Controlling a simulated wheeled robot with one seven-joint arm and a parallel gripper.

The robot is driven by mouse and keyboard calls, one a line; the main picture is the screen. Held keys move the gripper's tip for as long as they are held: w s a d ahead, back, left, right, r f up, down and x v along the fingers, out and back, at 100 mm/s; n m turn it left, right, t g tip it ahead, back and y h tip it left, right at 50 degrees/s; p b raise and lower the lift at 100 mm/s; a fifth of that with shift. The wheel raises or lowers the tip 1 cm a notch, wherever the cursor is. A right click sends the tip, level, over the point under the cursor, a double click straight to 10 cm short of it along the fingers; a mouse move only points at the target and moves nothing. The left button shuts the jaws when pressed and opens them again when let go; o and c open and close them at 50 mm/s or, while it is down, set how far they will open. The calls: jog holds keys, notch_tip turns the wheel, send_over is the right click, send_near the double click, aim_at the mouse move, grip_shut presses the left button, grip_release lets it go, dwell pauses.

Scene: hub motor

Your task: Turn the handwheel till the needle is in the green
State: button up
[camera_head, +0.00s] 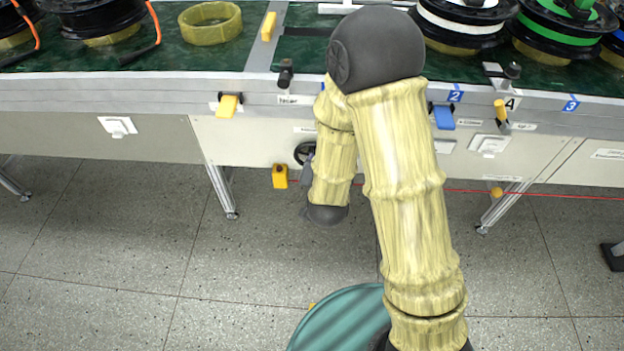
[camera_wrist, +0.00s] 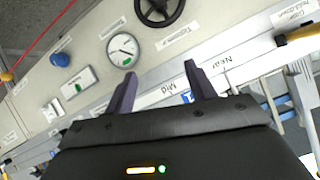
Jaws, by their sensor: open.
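The black handwheel (camera_wrist: 160,22) is at the top of the wrist view, cut off by the picture edge. It also shows in the head view (camera_head: 303,151), partly hidden by my arm. The round white gauge (camera_wrist: 122,50) is left of and below the handwheel in the wrist view. It has a small green patch near its lower rim; its needle is too small to read surely. My gripper (camera_wrist: 160,72) is open and empty, its two dark fingers pointing at the panel below the handwheel and apart from it. In the head view my arm hides the gauge and most of the gripper.
A blue knob (camera_wrist: 60,60) and a switch plate (camera_wrist: 78,82) sit left of the gauge. A yellow box (camera_head: 280,176) hangs left of the handwheel. A yellow lever (camera_wrist: 300,36) is at the right. Reels stand on the green conveyor (camera_head: 170,52). The floor is open.

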jog(key=s+a+f+t+b, duration=0.2)
jog(key=f+t+b, duration=0.1)
jog(key=f+b, duration=0.4)
jog(key=s+a+f+t+b, duration=0.2)
jog(key=f+b, duration=0.6)
jog(key=f, duration=0.1)
jog(key=shift+a+f+t+h, duration=0.2)
jog(key=shift+f+t+h, duration=0.1)
jog(key=shift+t, duration=0.1)
jog(key=shift+s, duration=0.1)
jog(key=w+b, duration=0.2)
jog(key=w, duration=0.3)
jog(key=w+b, duration=0.2)
jog(key=w, duration=0.4)
jog(key=w+b, duration=0.3)
jog(key=w, duration=0.3)
jog(key=shift+w+d, duration=0.2)
jog(key=shift+d, duration=0.1)
